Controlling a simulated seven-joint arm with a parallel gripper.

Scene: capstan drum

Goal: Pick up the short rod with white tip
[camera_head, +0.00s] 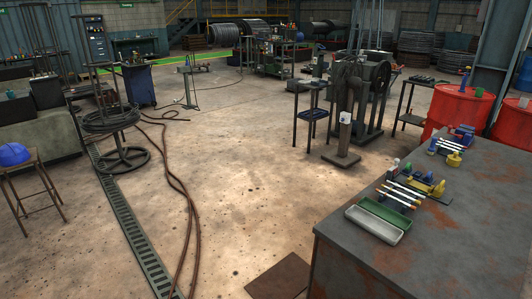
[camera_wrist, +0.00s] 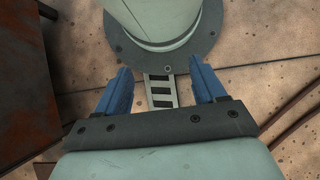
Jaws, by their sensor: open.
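Several thin rods (camera_head: 404,194) with pale lengths and orange or dark ends lie side by side on the metal table at the right in the head view. A second group of thin pale rods (camera_head: 445,146) lies farther back on the same table. They are too small to tell which one is the short rod with the white tip. My gripper (camera_wrist: 161,68) shows only in the wrist view. Its two blue fingers are wide apart with nothing between them. It points down toward the floor, and no rod is in that view.
The rusty grey table (camera_head: 440,240) has a green-and-grey open tray (camera_head: 376,224) near its front left corner. Blue and yellow fixtures (camera_head: 426,184) stand beside the rods. Red drums (camera_head: 458,108) stand behind. A rusty surface (camera_wrist: 30,75) fills the wrist view's left side.

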